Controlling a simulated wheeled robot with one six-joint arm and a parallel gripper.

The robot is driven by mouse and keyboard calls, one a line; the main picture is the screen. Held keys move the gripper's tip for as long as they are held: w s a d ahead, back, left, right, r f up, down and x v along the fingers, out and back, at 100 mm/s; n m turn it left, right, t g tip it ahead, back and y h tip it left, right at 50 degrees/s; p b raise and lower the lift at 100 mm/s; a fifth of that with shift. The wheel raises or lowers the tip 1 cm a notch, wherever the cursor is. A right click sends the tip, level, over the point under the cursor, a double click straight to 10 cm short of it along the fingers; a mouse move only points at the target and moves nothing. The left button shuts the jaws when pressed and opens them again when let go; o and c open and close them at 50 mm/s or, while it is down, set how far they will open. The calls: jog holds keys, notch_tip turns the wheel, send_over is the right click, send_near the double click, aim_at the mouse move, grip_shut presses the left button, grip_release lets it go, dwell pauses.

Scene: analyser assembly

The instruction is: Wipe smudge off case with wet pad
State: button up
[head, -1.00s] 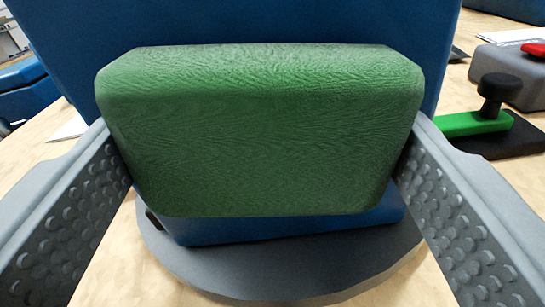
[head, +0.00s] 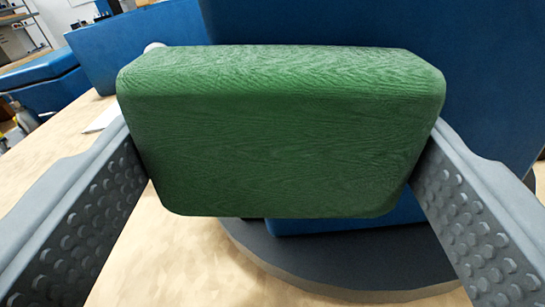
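A green pad (head: 285,140) with a wrinkled, textured face fills the middle of the head view. My gripper (head: 285,150) is shut on it, with one grey dimpled finger against each side. A large blue case (head: 480,75) stands behind the pad, on the right side of the view. The case rests on a dark grey round base (head: 330,270). The pad hides much of the case's front, and I see no smudge. I cannot tell whether the pad touches the case.
The light wooden table (head: 165,262) is bare at the lower left. Another blue case (head: 135,45) stands behind at the left, with a blue bin (head: 35,75) beyond it. A white sheet (head: 103,118) lies on the table near the left finger.

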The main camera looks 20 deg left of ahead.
jog(key=shift+s, duration=0.1)
jog(key=shift+v, duration=2.95)
jog(key=shift+d, duration=0.1)
jog(key=v, duration=0.3)
